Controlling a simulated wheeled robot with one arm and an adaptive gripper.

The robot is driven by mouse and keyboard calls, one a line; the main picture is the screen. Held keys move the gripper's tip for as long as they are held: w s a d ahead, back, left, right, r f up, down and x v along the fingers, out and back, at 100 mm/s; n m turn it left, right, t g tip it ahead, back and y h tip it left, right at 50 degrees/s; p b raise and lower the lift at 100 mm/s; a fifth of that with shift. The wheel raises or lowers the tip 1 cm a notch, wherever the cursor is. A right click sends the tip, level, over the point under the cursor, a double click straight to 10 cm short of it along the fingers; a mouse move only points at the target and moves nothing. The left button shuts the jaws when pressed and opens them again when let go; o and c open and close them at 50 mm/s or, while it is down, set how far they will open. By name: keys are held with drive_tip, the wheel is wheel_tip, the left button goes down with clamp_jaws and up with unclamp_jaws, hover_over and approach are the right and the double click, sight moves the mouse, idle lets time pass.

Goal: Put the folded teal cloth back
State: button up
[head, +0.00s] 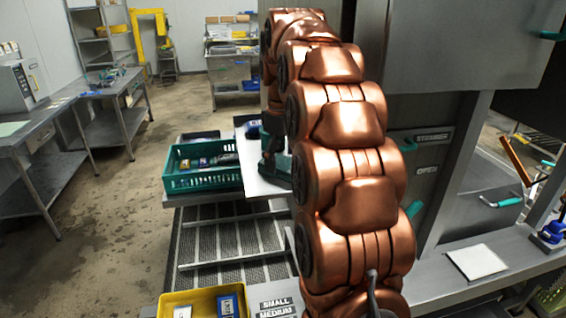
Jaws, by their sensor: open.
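A teal patch that looks like the folded cloth (284,172) lies on a white board (254,181) just right of the green crate, partly hidden behind my copper arm. My gripper (268,158) shows only in part at the left edge of the arm, low over the board and close to the teal patch. Its jaws are open. Whether a finger touches the cloth cannot be made out at this size.
A green crate (204,180) holding small packs stands left of the board. A yellow bin (212,290) is at the bottom front. A white pad (478,262) lies on the right-hand steel ledge. Steel cabinets with teal handles rise at right. Floor at left is clear.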

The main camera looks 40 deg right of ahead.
sight(282, 162)
drive_tip(key=shift+r, duration=1.85)
wheel_tip(282, 162, up, 3)
drive_tip(key=shift+f+p, duration=0.1)
drive_tip(key=shift+p, duration=1.1)
drive_tip(key=shift+m, duration=0.4)
drive_tip(key=s+a+f, duration=0.1)
drive_tip(key=a, duration=0.1)
drive_tip(key=s+a, duration=0.2)
drive_tip(key=a, duration=0.1)
drive_tip(key=s+a+f, duration=0.1)
drive_tip(key=s+a, duration=0.1)
drive_tip(key=a, duration=0.1)
drive_tip(key=shift+s+f, duration=0.15)
drive_tip(key=shift+f, duration=0.2)
drive_tip(key=s+a+f+m, duration=0.1)
drive_tip(key=s+a+f, duration=0.3)
drive_tip(key=s, duration=0.4)
drive_tip(key=s+a+f+m+g, duration=0.1)
drive_tip(key=s+a+f, duration=0.3)
drive_tip(key=s, duration=0.5)
drive_tip(key=s+a+f+m, duration=0.1)
drive_tip(key=s+a+f, duration=0.3)
drive_tip(key=s+f, duration=0.4)
drive_tip(key=shift+s+a+m+g, duration=0.25)
drive_tip(key=shift+a+m+g, duration=0.05)
drive_tip(key=shift+g, duration=0.1)
